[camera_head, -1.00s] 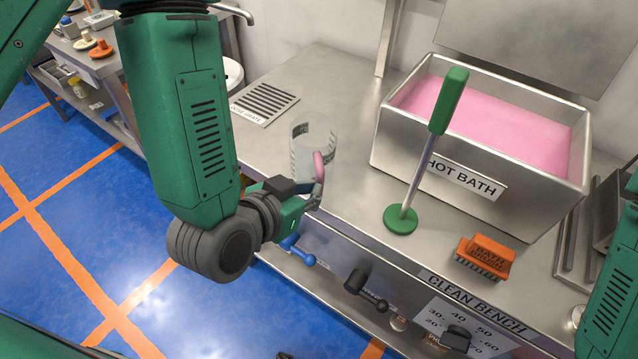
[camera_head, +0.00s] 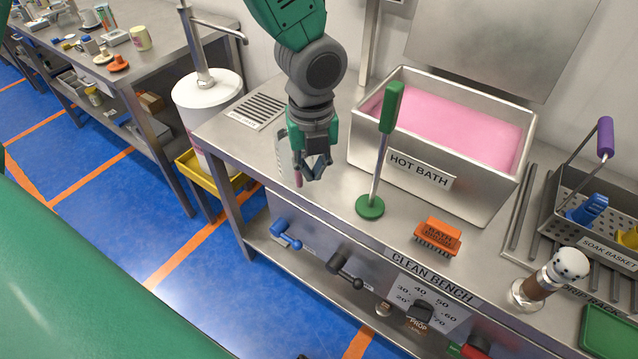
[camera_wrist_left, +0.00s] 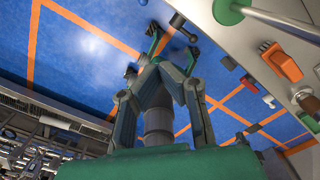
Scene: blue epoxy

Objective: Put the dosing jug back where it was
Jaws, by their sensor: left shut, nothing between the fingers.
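The dosing jug (camera_head: 283,155) is a clear, see-through vessel with a pink handle (camera_head: 298,170). It stands on the steel bench, just in front of the slotted drain grate, and is partly hidden behind my left gripper (camera_head: 313,176). My left gripper points down beside the pink handle, on its right, shut with nothing held. I cannot tell whether it touches the handle. In the left wrist view its fingers (camera_wrist_left: 172,38) show against the blue floor, and the jug cannot be made out. My right gripper is not in view.
The drain grate (camera_head: 257,110) lies behind the jug. A green-handled plunger (camera_head: 370,207) stands right of my gripper, before the hot bath (camera_head: 419,172) of pink liquid. An orange bath brush (camera_head: 438,235) and a soak basket (camera_head: 607,236) are further right. Valve levers (camera_head: 286,234) line the front.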

